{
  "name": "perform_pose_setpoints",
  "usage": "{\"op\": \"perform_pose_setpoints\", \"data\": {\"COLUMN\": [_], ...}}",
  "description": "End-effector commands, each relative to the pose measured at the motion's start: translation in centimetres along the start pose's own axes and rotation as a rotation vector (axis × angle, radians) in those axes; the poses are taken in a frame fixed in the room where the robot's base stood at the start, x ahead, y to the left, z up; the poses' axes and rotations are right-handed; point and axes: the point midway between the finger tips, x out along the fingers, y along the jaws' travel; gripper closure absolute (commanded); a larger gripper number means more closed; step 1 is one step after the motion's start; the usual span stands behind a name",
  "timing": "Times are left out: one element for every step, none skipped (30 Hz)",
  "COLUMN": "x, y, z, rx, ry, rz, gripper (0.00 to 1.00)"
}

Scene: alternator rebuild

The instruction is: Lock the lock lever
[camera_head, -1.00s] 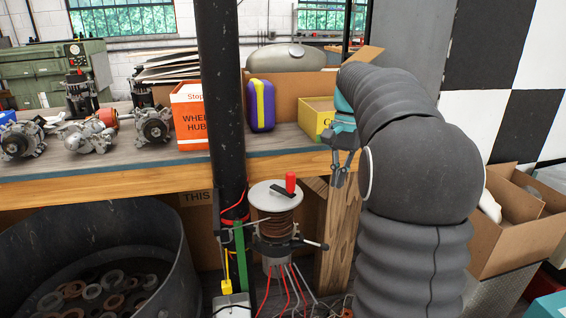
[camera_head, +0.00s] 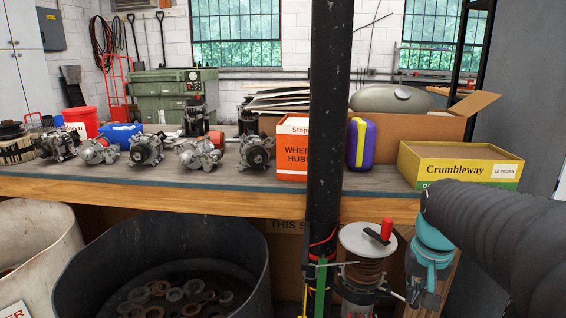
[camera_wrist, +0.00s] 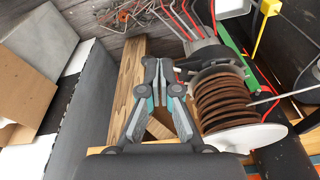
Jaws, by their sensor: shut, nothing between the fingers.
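A reel device stands below the bench edge, with a pale disc (camera_head: 352,243) on top of a brown coil (camera_head: 366,272). A black crank arm (camera_head: 375,236) with a red knob (camera_head: 387,229) lies on the disc. A thin rod with a pale tip (camera_head: 398,296) sticks out low on its right side; I cannot tell which part is the lock lever. My gripper (camera_head: 422,295) is to the right of the coil, pointing down. In the wrist view my gripper (camera_wrist: 160,68) has its fingertips together and empty, apart from the coil (camera_wrist: 223,102) and its disc (camera_wrist: 245,138).
A black pole (camera_head: 329,120) stands left of the reel. A wooden post (camera_wrist: 128,82) is close behind my gripper. The bench (camera_head: 200,194) above holds several alternators and a yellow Crumbleway box (camera_head: 458,165). A dark bin (camera_head: 258,265) stands at left.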

Motion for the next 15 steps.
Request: {"op": "perform_pose_setpoints", "data": {"x": [-0.1, -0.2, -0.2, -0.2, -0.2, -0.2, -0.2, -0.2, -0.1, -0.1, -0.2, -0.2, -0.3, -0.3, -0.5], "y": [-0.6, -0.9, -1.2, -1.5, -1.7, -2.0, -2.2, -2.4, -2.7, -2.9, -3.0, -3.2, -3.3, -3.4, -3.6], "z": [1.7, 2.6, 3.8, 4.7, 5.5, 6.7, 7.5, 8.4, 9.5, 10.3, 11.2, 12.2, 12.9, 13.5, 14.2], "rx": [-0.036, -0.056, -0.083, -0.101, -0.120, -0.142, -0.158, -0.174, -0.193, -0.206, -0.218, -0.234, -0.245, -0.256, -0.269], "ry": [0.025, 0.040, 0.058, 0.072, 0.086, 0.103, 0.117, 0.130, 0.146, 0.158, 0.168, 0.181, 0.190, 0.198, 0.212], "rz": [-0.003, -0.004, -0.007, -0.008, -0.010, -0.013, -0.015, -0.018, -0.021, -0.025, -0.028, -0.034, -0.037, -0.041, -0.047], "gripper": [1.00, 1.00, 1.00, 1.00, 1.00, 1.00, 1.00, 1.00, 1.00, 1.00, 1.00, 1.00, 1.00, 1.00, 1.00]}}
